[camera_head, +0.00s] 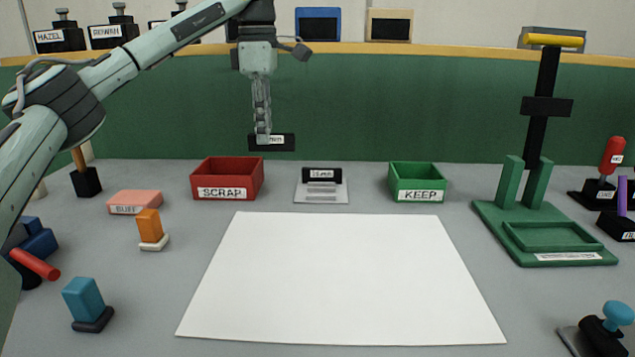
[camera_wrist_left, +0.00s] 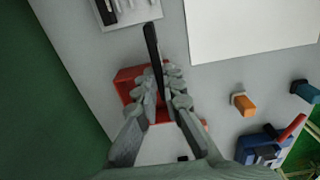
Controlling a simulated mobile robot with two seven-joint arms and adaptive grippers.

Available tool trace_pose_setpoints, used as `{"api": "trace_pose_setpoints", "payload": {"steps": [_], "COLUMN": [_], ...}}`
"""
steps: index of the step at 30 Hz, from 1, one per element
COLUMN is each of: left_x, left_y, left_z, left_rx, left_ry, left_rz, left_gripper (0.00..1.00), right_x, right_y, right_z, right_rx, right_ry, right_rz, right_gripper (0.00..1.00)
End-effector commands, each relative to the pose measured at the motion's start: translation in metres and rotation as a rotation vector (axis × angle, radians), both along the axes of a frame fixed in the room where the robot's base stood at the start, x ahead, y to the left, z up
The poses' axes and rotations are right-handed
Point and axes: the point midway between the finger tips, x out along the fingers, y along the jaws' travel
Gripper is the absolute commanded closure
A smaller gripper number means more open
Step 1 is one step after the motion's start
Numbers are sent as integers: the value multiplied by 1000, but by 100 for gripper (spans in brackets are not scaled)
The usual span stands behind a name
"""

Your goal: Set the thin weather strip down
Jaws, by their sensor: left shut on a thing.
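My left gripper (camera_head: 263,136) hangs pointing down in front of the green back wall, above the table between the red SCRAP bin (camera_head: 227,178) and the middle. It is shut on a thin black strip (camera_head: 283,143) with a small white label, held level in the air. The gripper's fingers partly cover the strip and label. In the left wrist view, the fingers (camera_wrist_left: 163,85) pinch the black strip (camera_wrist_left: 151,45), with the red bin (camera_wrist_left: 125,76) below and behind. My right gripper is in neither view.
A grey plate (camera_head: 321,195) with a labelled black block stands between the red bin and the green KEEP bin (camera_head: 416,183). A large white sheet (camera_head: 340,280) lies bare in front. A green press stand (camera_head: 560,247) stands right. Several coloured blocks and tools sit left.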

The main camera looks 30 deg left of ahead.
Motion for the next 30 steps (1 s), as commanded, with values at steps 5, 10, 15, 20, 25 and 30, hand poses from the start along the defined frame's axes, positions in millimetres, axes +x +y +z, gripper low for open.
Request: {"api": "trace_pose_setpoints", "payload": {"steps": [5,10,15,20,25,30], "left_x": [23,42,51,52,51,52], "left_y": [-38,-66,-79,-80,-80,-80], "left_z": [-28,-45,-55,-67,-91,-97], "left_rx": [-1,0,0,1,0,-1], "left_ry": [4,4,1,3,4,0], "left_rz": [-7,-4,-2,0,-1,-2], "left_gripper": [100,100,100,100,100,100], "right_x": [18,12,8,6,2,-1], "right_y": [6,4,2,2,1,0], "right_z": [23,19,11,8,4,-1], "right_rx": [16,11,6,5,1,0], "right_ry": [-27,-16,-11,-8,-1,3], "right_rz": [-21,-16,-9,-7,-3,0], "right_gripper": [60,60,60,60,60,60]}}
